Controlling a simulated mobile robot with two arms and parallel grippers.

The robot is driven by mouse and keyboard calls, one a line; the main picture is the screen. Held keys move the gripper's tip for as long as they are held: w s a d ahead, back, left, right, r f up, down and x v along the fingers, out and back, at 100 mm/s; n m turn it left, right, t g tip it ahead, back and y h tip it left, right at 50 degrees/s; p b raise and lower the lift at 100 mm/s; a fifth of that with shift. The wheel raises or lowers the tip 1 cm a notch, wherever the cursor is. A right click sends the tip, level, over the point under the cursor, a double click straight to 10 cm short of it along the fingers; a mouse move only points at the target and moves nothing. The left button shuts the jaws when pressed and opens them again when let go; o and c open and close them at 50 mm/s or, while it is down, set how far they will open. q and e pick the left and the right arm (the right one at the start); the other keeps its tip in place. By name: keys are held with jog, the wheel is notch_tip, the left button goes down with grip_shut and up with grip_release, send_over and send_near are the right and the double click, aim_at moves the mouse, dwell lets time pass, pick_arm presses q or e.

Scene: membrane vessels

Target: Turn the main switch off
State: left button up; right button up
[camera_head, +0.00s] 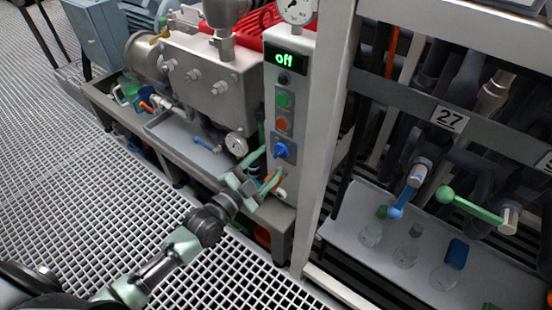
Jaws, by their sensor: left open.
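A narrow grey control panel (292,203) stands in the middle of the view. Its small display (285,59) shows "off" in green letters. Below it are a green button (283,100), an orange-red button (282,124) and a blue rotary switch (281,150), which looks like the main switch. The exact angle of its knob is too small to tell. My left gripper (262,174) is open and empty, just below and left of the blue switch, apart from it. My right gripper is not in view.
A round gauge (298,10) tops the panel. A steel pump block (208,85) and a small gauge (236,144) stand to its left. A metal frame post (325,120) rises close on the right, with valves, bottles and a "27" label (450,119) beyond. The grated floor (75,180) at left is clear.

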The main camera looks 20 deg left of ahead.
aim_at(277, 156)
pick_arm(q)
jog(key=shift+x, duration=1.95)
jog(key=shift+f, duration=0.1)
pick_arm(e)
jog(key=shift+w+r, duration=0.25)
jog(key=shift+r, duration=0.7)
pick_arm(q)
grip_shut()
jog(key=n+p, duration=0.2)
jog(key=n, duration=0.5)
jog(key=shift+n+p, duration=0.5)
jog(key=shift+n, duration=1.9)
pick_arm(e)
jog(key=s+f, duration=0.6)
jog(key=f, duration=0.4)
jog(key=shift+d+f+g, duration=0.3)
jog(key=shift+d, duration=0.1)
